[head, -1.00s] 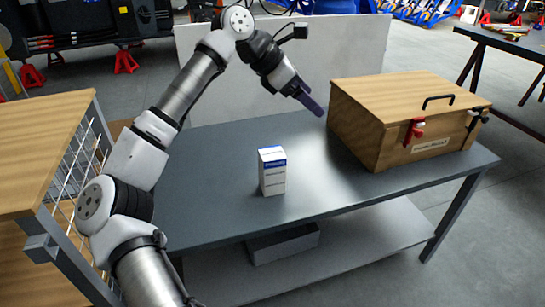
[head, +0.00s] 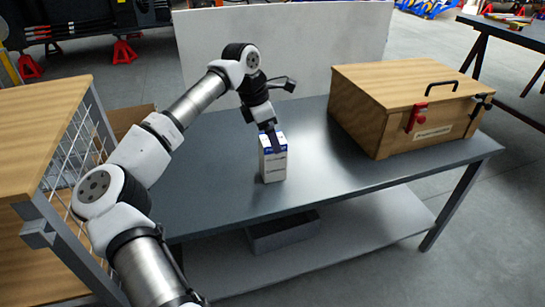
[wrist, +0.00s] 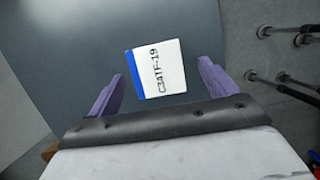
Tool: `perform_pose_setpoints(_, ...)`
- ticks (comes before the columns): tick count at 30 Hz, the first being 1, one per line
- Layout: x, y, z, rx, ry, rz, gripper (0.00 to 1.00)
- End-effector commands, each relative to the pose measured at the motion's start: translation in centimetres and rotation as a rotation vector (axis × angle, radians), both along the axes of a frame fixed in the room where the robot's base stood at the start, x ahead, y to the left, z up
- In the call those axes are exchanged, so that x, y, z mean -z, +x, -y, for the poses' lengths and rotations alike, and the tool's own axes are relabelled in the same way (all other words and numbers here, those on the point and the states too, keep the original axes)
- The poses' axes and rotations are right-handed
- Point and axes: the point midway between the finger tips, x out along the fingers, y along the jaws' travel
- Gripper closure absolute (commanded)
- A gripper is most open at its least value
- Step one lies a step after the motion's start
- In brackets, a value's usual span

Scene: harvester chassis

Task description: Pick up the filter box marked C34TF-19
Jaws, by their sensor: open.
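The filter box (head: 273,163) is a small white carton with a blue band, standing upright on the grey table. In the wrist view its top face (wrist: 158,68) reads C34TF-19, with a blue strip along its left edge. My gripper (head: 273,141) is at the top of the box in the head view. In the wrist view my gripper (wrist: 160,85) is open, with one purple finger to the left and one to the right of the box. Gaps show between the box and both fingers. The head view does not show clearly how far the fingers reach down beside it.
A wooden case (head: 400,105) with a black handle and red latch stands at the right of the grey table (head: 330,160). A pale panel (head: 300,50) stands behind the table. A wooden-topped wire rack (head: 40,130) is at the left. A grey bin (head: 283,232) sits on the lower shelf.

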Motion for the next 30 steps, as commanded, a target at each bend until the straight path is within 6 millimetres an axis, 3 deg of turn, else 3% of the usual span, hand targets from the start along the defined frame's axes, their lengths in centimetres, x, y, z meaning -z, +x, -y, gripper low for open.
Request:
perform_pose_setpoints(9,4.1,0.6,1.2,0.001,-0.002,-0.001,0.15)
perform_pose_setpoints(17,4.4,0.7,1.3,0.000,-0.001,0.001,0.17)
perform_pose_setpoints(30,4.4,0.7,1.3,0.000,-0.001,0.000,0.74)
